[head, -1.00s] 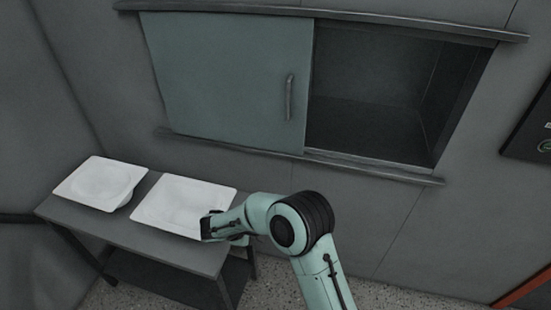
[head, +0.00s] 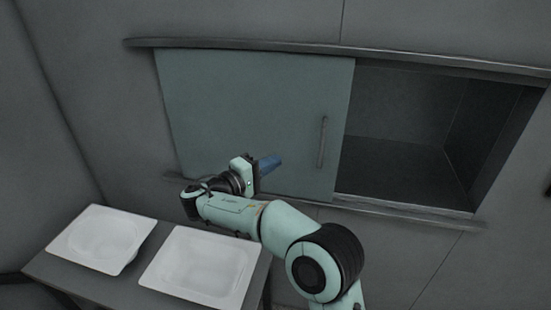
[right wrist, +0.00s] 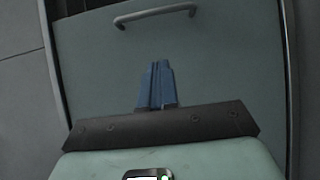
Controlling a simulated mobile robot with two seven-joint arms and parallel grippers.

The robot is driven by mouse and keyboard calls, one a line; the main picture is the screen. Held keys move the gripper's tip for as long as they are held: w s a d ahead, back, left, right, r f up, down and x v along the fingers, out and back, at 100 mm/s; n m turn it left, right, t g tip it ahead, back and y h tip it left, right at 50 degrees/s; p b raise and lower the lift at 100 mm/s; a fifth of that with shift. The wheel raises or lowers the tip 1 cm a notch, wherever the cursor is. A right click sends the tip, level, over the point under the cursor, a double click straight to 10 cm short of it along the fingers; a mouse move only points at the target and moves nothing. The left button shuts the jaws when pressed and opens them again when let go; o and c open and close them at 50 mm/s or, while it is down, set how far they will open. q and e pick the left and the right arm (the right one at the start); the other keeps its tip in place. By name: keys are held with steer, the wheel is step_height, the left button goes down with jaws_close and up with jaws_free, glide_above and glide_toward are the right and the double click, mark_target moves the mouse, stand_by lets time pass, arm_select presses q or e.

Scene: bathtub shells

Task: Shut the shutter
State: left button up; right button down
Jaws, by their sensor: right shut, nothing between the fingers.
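The shutter (head: 240,100) is a grey-green sliding panel in rails on the wall. It covers the left part of the opening; the dark right part (head: 405,135) stands uncovered. Its vertical bar handle (head: 322,142) is near the panel's right edge. In the right wrist view the shutter (right wrist: 220,70) fills most of the picture, with the handle (right wrist: 155,14) at the top. My right gripper (head: 277,162) is shut and empty, in front of the panel, left of and a little below the handle, and apart from it. Its blue fingers (right wrist: 157,75) lie together in the wrist view. My left gripper is not in view.
A dark table (head: 120,287) stands below the shutter at left, with two white shells (head: 102,238) and (head: 202,265) on it. The lower rail (head: 420,214) and upper rail (head: 400,58) stick out from the wall. The space before the handle looks clear.

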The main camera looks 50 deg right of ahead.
glide_toward(310, 152)
step_height(310, 152, up, 4)
steer(key=d, duration=0.2)
steer(key=s+d, duration=0.1)
steer(key=s, duration=0.1)
steer(key=s+d, duration=0.1)
steer(key=shift+s+d, duration=0.4)
steer(key=shift+s+d, duration=0.1)
steer(key=shift+d, duration=0.05)
